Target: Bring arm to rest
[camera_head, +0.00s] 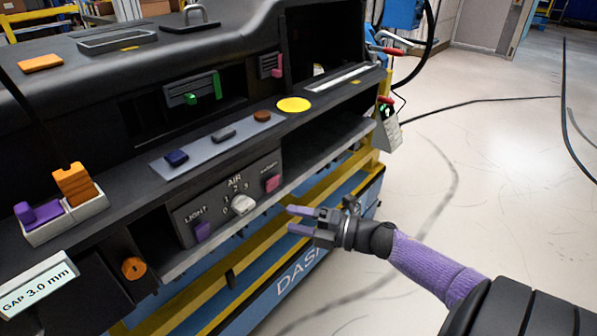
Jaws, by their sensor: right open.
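My right gripper (300,221) is open and empty. It is in front of the dashboard module, to the right of the white AIR knob (242,205) and apart from it. My right arm comes in from the lower right with a purple sleeve. The dashboard module (235,38) is dark and fills the left and middle of the view. Its control panel (222,215) carries the knob, a purple button (203,231) labelled LIGHT and a pink button (273,183). My left gripper is not in view.
A white tray (68,218) with purple and orange blocks stands at the left. A grey strip (215,143) holds small coloured pieces beside a yellow disc (293,105). Red-handled tools hang at the module's right end. The floor (490,180) to the right is open, with dark cables.

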